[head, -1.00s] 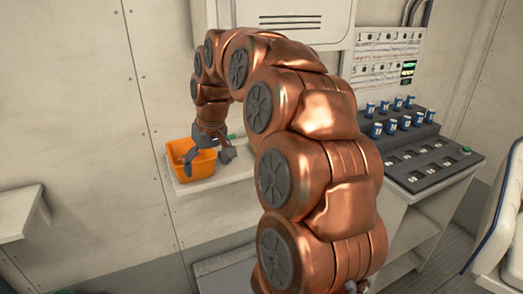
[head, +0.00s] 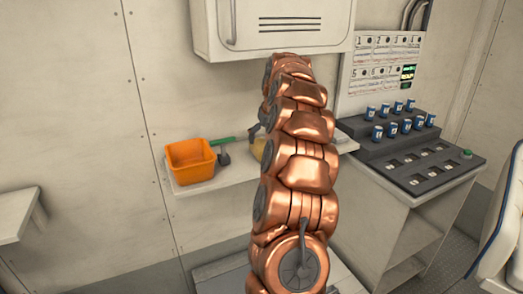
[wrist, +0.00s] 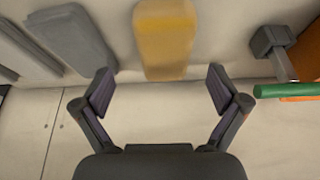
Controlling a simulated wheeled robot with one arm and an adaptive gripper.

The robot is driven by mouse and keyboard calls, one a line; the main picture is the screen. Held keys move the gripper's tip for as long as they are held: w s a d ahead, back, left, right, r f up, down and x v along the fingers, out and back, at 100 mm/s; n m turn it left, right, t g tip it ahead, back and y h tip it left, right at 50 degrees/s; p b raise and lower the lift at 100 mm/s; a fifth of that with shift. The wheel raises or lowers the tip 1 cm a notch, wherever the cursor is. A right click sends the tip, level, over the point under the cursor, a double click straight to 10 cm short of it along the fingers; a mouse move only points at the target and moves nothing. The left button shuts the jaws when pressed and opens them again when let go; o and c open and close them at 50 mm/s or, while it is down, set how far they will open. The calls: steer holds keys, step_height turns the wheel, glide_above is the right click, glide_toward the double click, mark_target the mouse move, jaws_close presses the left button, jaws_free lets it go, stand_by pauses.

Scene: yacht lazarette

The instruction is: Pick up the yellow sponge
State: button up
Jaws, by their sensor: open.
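The yellow sponge (wrist: 165,42) is a rounded block lying on the pale shelf, at the top middle of the wrist view. In the head view only a small yellow part (head: 259,149) shows beside my arm, which hides the rest. My gripper (wrist: 160,92) is open and empty. Its two fingers are spread wider than the sponge, and the sponge appears just beyond the fingertips, centred between them. I see no contact. In the head view my gripper is mostly hidden behind my arm.
An orange bin (head: 190,162) stands on the left of the shelf (head: 235,178). A green-handled tool (wrist: 285,90) with a dark head lies between bin and sponge. A grey block (wrist: 76,38) is on the sponge's other side. A white cabinet (head: 275,28) hangs above.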

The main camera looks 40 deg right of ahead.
mark_target(262, 144)
steer(key=shift+a+p+x, duration=0.15)
steer(key=shift+p+x, duration=0.2)
steer(key=shift+x, duration=1)
steer(key=shift+a+p+x, duration=0.1)
steer(key=shift+p+x, duration=0.25)
steer(key=shift+x, duration=1)
steer(key=shift+w, duration=0.15)
steer(key=c, duration=1)
steer(key=shift+c, duration=0.2)
steer(key=shift+r+b, duration=0.5)
steer(key=shift+r, duration=1.25)
steer(key=s+a+r+b, duration=0.1)
steer(key=s+a+b, duration=0.2)
steer(key=s, duration=1.2)
steer(key=shift+a+r, duration=0.2)
steer(key=shift+a, duration=1.1)
